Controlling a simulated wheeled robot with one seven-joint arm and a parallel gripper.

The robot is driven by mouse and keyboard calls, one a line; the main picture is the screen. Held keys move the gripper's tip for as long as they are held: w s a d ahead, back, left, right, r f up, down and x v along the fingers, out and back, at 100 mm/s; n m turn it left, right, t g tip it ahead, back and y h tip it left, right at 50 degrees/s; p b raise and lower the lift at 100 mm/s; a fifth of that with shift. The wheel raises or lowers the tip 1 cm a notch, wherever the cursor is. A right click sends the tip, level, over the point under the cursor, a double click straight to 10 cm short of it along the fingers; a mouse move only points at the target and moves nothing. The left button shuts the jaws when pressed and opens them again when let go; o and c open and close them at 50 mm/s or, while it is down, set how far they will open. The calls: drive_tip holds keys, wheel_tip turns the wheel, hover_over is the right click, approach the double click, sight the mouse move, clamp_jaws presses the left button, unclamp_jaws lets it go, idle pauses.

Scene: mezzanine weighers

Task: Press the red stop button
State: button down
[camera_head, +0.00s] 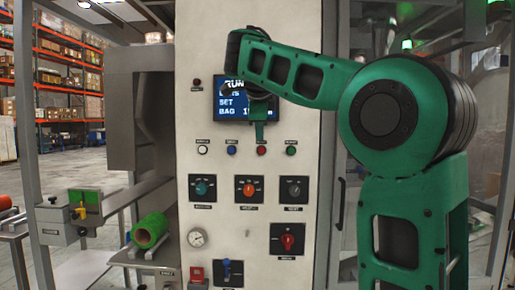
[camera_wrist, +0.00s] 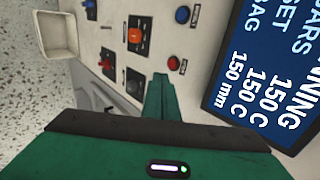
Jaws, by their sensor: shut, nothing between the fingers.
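The red button (camera_head: 261,151) sits in a row of small round buttons on the pale control panel, below the screen, between a blue and a green one. In the wrist view the red button (camera_wrist: 173,63) shows clear just beyond my fingertips. My gripper (camera_head: 259,138) is shut and empty, its fingers pointing at the panel just above the red button in the head view. In the wrist view the green shut fingers (camera_wrist: 160,82) end close to the button. They look apart from it, but the depth gap is hard to judge. The button's label is too small to read.
The blue button (camera_head: 231,150) and green button (camera_head: 291,150) flank the red one. The screen (camera_head: 228,103) is above, partly behind my arm. Rotary knobs (camera_head: 249,188) and a red rotary switch (camera_head: 288,238) are below. A green roll (camera_head: 149,230) lies at left.

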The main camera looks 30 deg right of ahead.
sight(261, 147)
drive_tip(key=x, duration=0.3)
drive_tip(key=r+x, duration=0.1)
drive_tip(key=x, duration=0.2)
drive_tip(key=w+x, duration=0.1)
drive_tip(key=x, duration=0.2)
drive_tip(key=shift+w+d+r, duration=0.15)
drive_tip(key=shift+d, duration=0.35)
drive_tip(key=shift+w+d, duration=0.3)
drive_tip(key=shift+w, duration=0.15)
drive_tip(key=shift+w+d+r, duration=0.15)
drive_tip(key=shift+w+d, duration=0.4)
drive_tip(key=shift+w, duration=0.05)
drive_tip(key=shift+a, duration=0.15)
drive_tip(key=shift+r, duration=0.1)
